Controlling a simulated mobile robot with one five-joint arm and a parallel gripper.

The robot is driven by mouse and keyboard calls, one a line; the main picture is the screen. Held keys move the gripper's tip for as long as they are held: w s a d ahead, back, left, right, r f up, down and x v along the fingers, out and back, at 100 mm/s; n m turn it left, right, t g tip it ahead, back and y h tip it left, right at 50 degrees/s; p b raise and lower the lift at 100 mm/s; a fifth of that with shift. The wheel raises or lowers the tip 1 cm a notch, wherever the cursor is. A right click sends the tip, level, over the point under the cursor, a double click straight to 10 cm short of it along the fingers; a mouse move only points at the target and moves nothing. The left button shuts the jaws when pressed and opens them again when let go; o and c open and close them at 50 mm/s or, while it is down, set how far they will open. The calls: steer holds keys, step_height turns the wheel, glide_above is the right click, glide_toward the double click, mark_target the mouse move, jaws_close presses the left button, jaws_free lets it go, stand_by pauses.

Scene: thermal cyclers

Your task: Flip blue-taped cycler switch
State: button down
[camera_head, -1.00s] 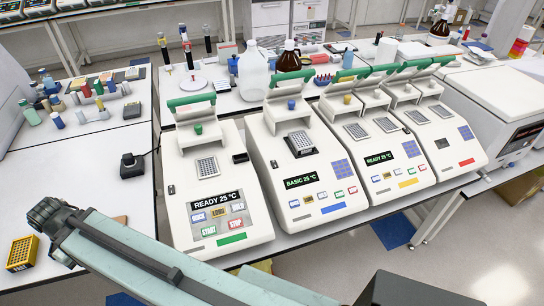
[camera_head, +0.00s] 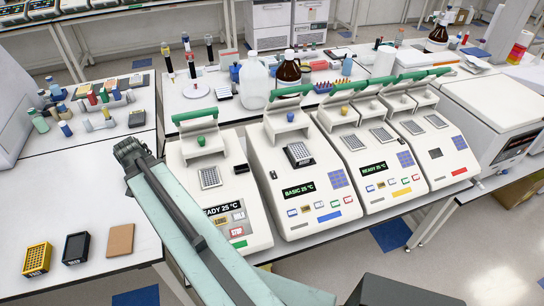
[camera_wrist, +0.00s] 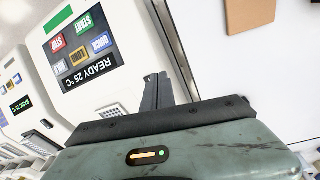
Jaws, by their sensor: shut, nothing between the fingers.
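The blue-taped cycler (camera_head: 300,230) is second from the left in the head view. It has a blue strip (camera_head: 328,216) on its front, a raised green-handled lid and a "BASIC 25 °C" display. A small dark switch (camera_head: 273,174) shows on its left edge. In the wrist view its display (camera_wrist: 20,104) is at the left edge; its switch is not visible there. My gripper (camera_wrist: 158,90) is shut and empty in the wrist view, beside the green-taped cycler (camera_wrist: 110,25) and apart from the blue-taped one. In the head view my arm hides the fingers.
Two more cyclers stand to the right. A yellow rack (camera_head: 37,259), black rack (camera_head: 75,248) and brown pad (camera_head: 120,240) lie at the left. Bottles (camera_head: 288,70) stand behind the cyclers.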

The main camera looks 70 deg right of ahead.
steer(key=s+d+r+m+p, duration=0.2)
steer(key=s+d+r+m, duration=0.15)
steer(key=s+d, duration=0.35)
steer(key=s+d+r+m+p, duration=0.2)
steer(key=s+d+r+m, duration=0.15)
steer(key=d, duration=0.45)
step_height(320, 180, up, 4)
steer(key=f+m+g+h+p, duration=0.15)
steer(key=m+p, duration=0.25)
steer(key=m, duration=0.5)
glide_above(273, 172)
steer(key=w+a, duration=0.2)
steer(key=a, duration=0.1)
steer(key=r, duration=0.1)
steer(key=shift+a+g+b, duration=0.15)
steer(key=shift+g+b, duration=0.1)
steer(key=shift+b, duration=0.05)
steer(key=shift+f, duration=0.15)
steer(key=b+x, duration=0.8)
steer(key=w+b+x, duration=0.1)
steer(key=b+x, duration=0.3)
steer(key=x, duration=0.1)
steer(key=shift+a+f+b, duration=0.15)
steer(key=shift+a+b, duration=0.25)
steer(key=shift+f+b, duration=0.5)
steer(key=shift+r, duration=0.15)
